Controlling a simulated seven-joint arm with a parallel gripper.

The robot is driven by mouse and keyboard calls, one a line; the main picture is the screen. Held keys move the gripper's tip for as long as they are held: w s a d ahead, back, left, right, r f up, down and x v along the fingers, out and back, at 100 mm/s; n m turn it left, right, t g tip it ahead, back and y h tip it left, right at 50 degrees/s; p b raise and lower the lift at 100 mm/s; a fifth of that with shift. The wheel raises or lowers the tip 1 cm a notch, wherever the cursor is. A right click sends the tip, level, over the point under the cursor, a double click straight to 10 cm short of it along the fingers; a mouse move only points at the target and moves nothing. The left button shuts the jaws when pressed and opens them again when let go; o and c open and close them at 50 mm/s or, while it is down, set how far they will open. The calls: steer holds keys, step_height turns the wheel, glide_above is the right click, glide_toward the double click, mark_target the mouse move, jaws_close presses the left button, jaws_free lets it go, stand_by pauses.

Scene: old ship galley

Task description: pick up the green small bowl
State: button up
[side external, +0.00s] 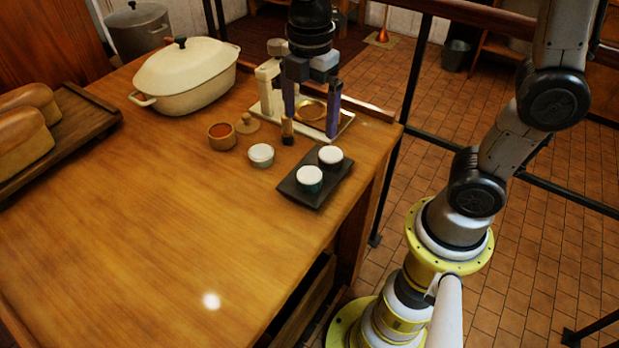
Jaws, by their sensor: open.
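The small green bowl (309,181) has a dark green side and a white top. It stands upright on a dark rectangular tray (297,199) near the table's right edge. A similar dark small bowl (330,157) with a white top stands behind it on the same tray. My gripper (311,124) points down with its two fingers apart and nothing visible between them. In the picture it is above and behind the tray, in front of a pale stand with a brass dish, and does not touch the green bowl.
A pale small bowl (261,155), a brown pot (221,136) and a small brown object (287,131) stand near the tray. The pale stand (346,122) is behind. A cream casserole (187,77) and bread board (75,143) are left. The front table is clear.

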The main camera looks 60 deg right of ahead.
mark_target(309, 174)
step_height(309, 174, down, 14)
steer(key=shift+r, duration=0.1)
stand_by(0.5)
steer(key=c, duration=1.4)
